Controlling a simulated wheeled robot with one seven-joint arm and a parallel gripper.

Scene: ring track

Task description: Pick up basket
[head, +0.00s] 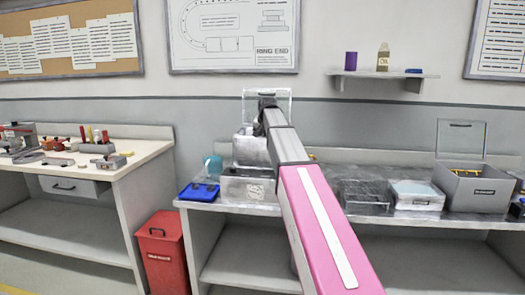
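A dark, wire-like open container (365,198), which looks like the basket, sits on the grey bench right of my arm. Its contents and exact shape are too small to tell. My arm stretches from the bottom right up to the bench's back. My gripper (266,104) is a small dark shape at the arm's far end, in front of a clear upright panel (283,98). It is up and to the left of the basket-like container and apart from it in the picture. Its fingers are too small and partly hidden to read.
A metal box (245,190) and a blue tray (198,192) stand left of my arm. A pale-topped box (418,196) and a grey bin (475,190) stand at right. A red bin (163,255) is on the floor. A shelf (383,75) hangs above.

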